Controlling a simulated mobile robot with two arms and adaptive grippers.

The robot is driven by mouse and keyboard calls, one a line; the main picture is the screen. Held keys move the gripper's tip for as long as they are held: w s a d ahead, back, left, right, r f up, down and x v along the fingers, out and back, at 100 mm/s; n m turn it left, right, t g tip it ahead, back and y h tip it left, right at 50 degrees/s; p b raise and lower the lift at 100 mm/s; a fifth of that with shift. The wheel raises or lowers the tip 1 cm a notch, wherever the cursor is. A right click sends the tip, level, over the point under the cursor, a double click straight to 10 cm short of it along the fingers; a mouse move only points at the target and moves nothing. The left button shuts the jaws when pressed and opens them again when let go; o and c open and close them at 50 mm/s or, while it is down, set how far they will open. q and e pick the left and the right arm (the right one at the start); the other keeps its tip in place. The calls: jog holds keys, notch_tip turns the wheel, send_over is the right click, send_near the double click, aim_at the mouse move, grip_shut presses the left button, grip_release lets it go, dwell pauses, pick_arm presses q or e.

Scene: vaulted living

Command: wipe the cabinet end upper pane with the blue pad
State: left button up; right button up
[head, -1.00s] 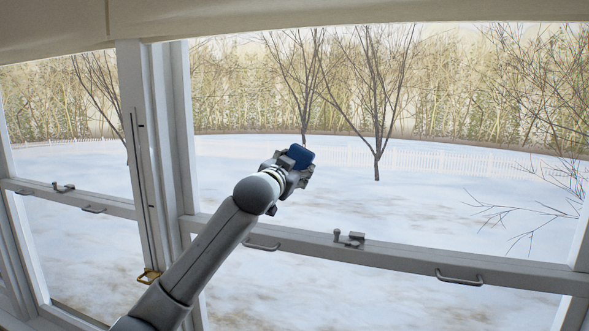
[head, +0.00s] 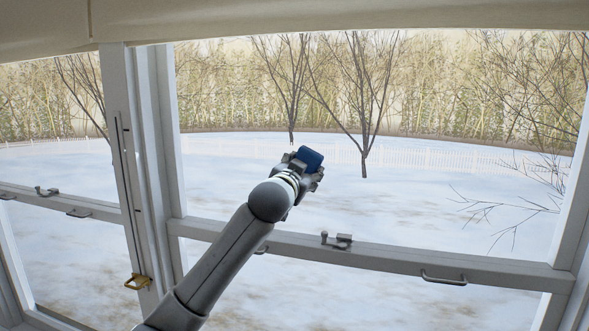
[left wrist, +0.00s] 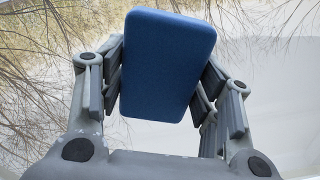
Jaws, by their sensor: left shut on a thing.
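The blue pad (head: 309,158) is held in my left gripper (head: 305,170), in front of the upper pane (head: 400,190) of the large window on the right. The left wrist view shows the blue pad (left wrist: 167,65) clamped between both fingers of my left gripper (left wrist: 160,90), its broad face tilted. Snow and bare trees show through the pane. I cannot tell whether the pad touches the glass. No cabinet end is identifiable by itself. My right gripper is not in view.
A grey rail (head: 390,260) runs under the upper pane, with a latch (head: 338,240) and a pull handle (head: 443,278) on it. A thick post (head: 140,160) with a brass latch (head: 138,281) stands at left. A pale blind (head: 340,20) hangs along the top.

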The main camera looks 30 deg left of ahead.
aim_at(332, 169)
pick_arm(q)
jog(key=shift+w+d+p, duration=0.15)
jog(key=shift+w+d, duration=0.1)
jog(key=shift+d, duration=0.85)
jog(key=shift+w+d+p, duration=0.2)
jog(key=shift+w+d, duration=0.1)
jog(key=shift+d, duration=0.75)
jog(key=shift+w+d+p, duration=0.15)
jog(key=shift+w+d, duration=0.1)
jog(key=shift+d, duration=0.85)
jog(key=shift+s+a+p, duration=0.15)
jog(key=shift+s+a, duration=0.1)
jog(key=shift+a, duration=0.8)
jog(key=shift+s+a+p, duration=0.2)
jog(key=shift+s+a, duration=0.05)
jog(key=shift+a, duration=0.75)
jog(key=shift+s+a+p, duration=0.15)
jog(key=shift+s+a, duration=0.1)
jog(key=shift+a, duration=0.8)
jog(key=a, duration=0.3)
jog(key=s+a+p, duration=0.1)
jog(key=a, duration=0.1)
jog(key=shift+s+a, duration=0.2)
jog(key=shift+a, duration=0.2)
jog(key=shift+b+v, duration=0.5)
jog(key=shift+v, duration=2.45)
jog(key=shift+d, duration=0.1)
